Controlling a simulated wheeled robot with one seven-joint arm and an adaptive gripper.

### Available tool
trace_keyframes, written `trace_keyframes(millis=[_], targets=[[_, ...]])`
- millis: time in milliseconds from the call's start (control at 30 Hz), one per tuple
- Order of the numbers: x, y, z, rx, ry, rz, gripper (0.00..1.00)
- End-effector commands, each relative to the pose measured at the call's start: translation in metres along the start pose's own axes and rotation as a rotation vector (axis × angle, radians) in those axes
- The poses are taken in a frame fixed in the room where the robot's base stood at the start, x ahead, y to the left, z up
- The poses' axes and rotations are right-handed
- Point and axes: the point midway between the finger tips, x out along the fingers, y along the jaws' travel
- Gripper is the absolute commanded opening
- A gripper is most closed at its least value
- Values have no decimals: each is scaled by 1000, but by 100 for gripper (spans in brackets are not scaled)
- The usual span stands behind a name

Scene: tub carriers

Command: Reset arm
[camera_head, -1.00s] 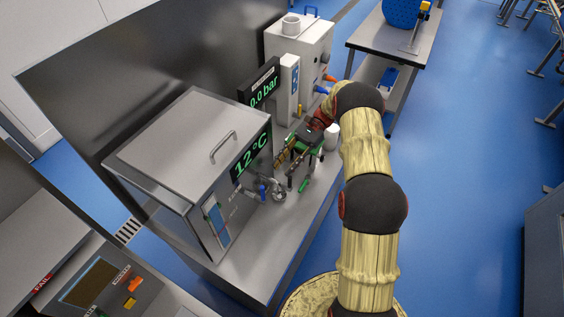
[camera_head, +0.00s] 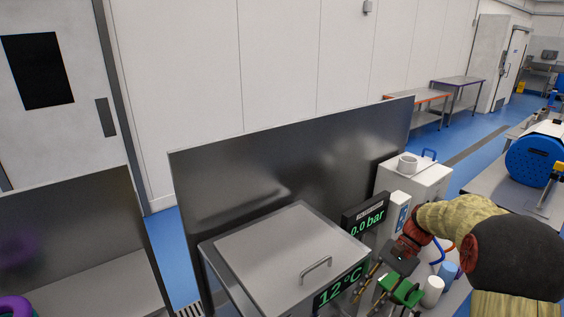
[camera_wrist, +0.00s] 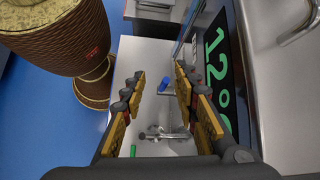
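My gripper (camera_wrist: 160,95) is open and empty in the wrist view, its two yellow-padded fingers well apart. It points down over the bench, beside the steel tank with the green "12 °C" display (camera_wrist: 217,70). A pipe fitting with a blue-handled valve (camera_wrist: 166,87) shows below, between and beyond the fingers. In the head view my gripper (camera_head: 372,285) is low in the picture, right of the tank's display (camera_head: 341,287), and its fingertips are partly cut off.
The steel tank (camera_head: 285,250) with a lid handle stands close to my gripper's left. A "0.0 bar" display (camera_head: 366,222), a white machine (camera_head: 425,180) and a white cup (camera_head: 432,291) stand near my arm. A tall steel panel (camera_head: 290,165) rises behind.

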Motion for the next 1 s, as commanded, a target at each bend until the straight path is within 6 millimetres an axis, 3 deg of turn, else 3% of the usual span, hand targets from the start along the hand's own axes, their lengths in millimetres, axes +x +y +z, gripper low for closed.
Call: trace_keyframes(millis=[500, 1000], targets=[[3, 30, 95, -304, 408, 111, 30], [26, 82, 154, -623, 792, 206, 30]])
